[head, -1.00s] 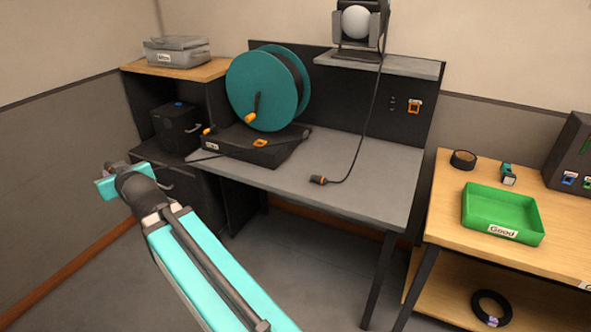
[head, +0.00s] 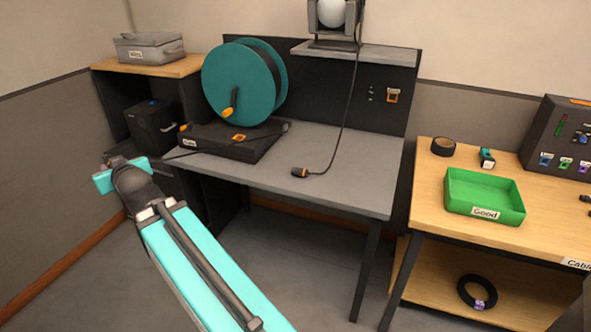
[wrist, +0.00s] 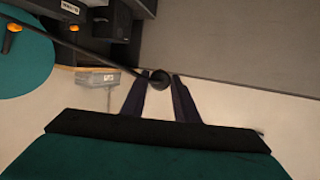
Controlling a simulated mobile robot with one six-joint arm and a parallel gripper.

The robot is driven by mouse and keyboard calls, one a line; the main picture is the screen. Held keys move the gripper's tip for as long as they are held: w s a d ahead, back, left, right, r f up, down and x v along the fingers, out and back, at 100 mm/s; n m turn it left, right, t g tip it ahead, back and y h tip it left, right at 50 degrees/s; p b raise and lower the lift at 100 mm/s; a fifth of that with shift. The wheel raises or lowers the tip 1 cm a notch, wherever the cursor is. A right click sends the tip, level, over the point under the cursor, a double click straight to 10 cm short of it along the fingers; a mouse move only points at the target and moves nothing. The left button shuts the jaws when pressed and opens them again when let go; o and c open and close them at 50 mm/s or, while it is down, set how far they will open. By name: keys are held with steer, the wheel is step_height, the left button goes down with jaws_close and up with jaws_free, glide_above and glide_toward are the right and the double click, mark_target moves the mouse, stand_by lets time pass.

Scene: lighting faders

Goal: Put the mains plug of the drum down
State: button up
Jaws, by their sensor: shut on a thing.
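The cable drum (head: 238,85) is a teal reel with an orange crank, on a black base box at the bench's left; part of it shows in the wrist view (wrist: 22,62). A dark cable runs from it leftward to my gripper (head: 112,160). In the wrist view, my gripper (wrist: 160,88) is shut on the dark round mains plug (wrist: 160,78) at the cable's end. The plug is held in the air left of the bench, clear of any surface. In the head view the plug is hard to make out at my arm's end.
The grey bench top (head: 345,165) has free room in front and to the right. A lamp's cord ends there in an orange-tipped connector (head: 300,172). A black box (head: 153,128) stands in the left shelf. A green tray (head: 485,195) sits on the right-hand wooden table.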

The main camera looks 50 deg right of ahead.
steer(key=s+d+f+m+h+b, duration=0.2)
steer(key=d+f+b, duration=0.15)
steer(key=d, duration=0.45)
steer(key=s+d+f+m+h+b, duration=0.1)
steer(key=s+d+f+h+b, duration=0.2)
steer(key=d, duration=0.4)
steer(key=m+g+h+b, duration=0.8)
steer(key=m+g+b, duration=0.2)
steer(key=b, duration=1.1)
glide_above(322, 192)
steer(key=f+v, duration=0.1)
steer(key=v, duration=0.3)
step_height(322, 192, down, 10)
steer(key=shift+a+r, duration=0.2)
steer(key=shift+d, duration=0.1)
steer(key=p+x, duration=0.2)
steer(key=shift+w+d+r, duration=0.2)
steer(key=shift+d+r, duration=0.1)
steer(key=shift+d, duration=0.1)
steer(key=shift+d+p, duration=0.15)
steer(key=shift+p, duration=0.6)
steer(key=d+p, duration=0.1)
steer(key=p, duration=0.4)
steer(key=shift+w, duration=0.2)
